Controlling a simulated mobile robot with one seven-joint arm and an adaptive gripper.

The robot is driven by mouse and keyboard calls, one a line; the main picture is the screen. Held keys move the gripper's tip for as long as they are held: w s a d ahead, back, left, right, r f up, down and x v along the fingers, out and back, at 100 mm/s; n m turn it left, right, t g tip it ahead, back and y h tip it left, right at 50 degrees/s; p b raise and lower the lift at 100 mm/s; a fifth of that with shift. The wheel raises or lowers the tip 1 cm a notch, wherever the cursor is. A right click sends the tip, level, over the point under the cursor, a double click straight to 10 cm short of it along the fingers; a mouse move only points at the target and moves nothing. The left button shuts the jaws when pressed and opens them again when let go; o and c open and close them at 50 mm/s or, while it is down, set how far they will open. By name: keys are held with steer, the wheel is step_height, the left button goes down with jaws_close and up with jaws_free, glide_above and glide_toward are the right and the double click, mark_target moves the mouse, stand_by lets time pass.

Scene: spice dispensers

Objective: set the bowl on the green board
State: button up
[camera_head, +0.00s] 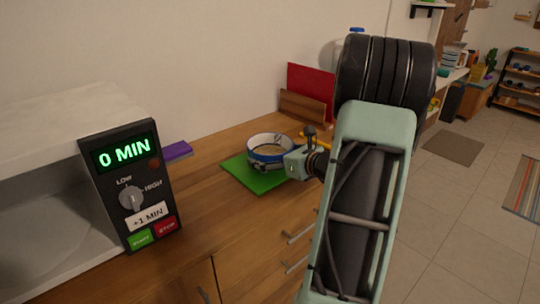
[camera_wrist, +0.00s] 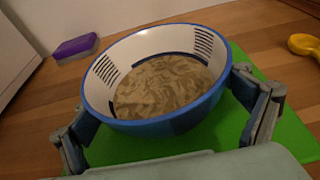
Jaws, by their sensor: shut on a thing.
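The bowl (camera_head: 268,157) is white inside with a blue rim and outer wall, and holds a tan, mottled content. In the wrist view the bowl (camera_wrist: 168,125) sits between the two fingers of my gripper (camera_wrist: 165,108), which is shut on it. The green board (camera_head: 237,173) lies flat on the wooden counter under the bowl; it also shows in the wrist view (camera_wrist: 285,135).
A microwave (camera_head: 130,190) showing "0 MIN" stands at the left with its inside visible. A red panel (camera_head: 310,82) and a wooden piece (camera_head: 305,107) stand behind the board. A yellow item (camera_wrist: 305,45) lies to the right. The front counter is clear.

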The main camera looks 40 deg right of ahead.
steer(key=shift+f, duration=0.15)
steer(key=o, duration=1.2)
steer(key=shift+s+r, duration=0.1)
steer(key=shift+r, duration=0.25)
steer(key=p+v, duration=0.2)
steer(key=v, duration=0.9)
steer(key=shift+s+d, duration=0.1)
steer(key=shift+s, duration=0.3)
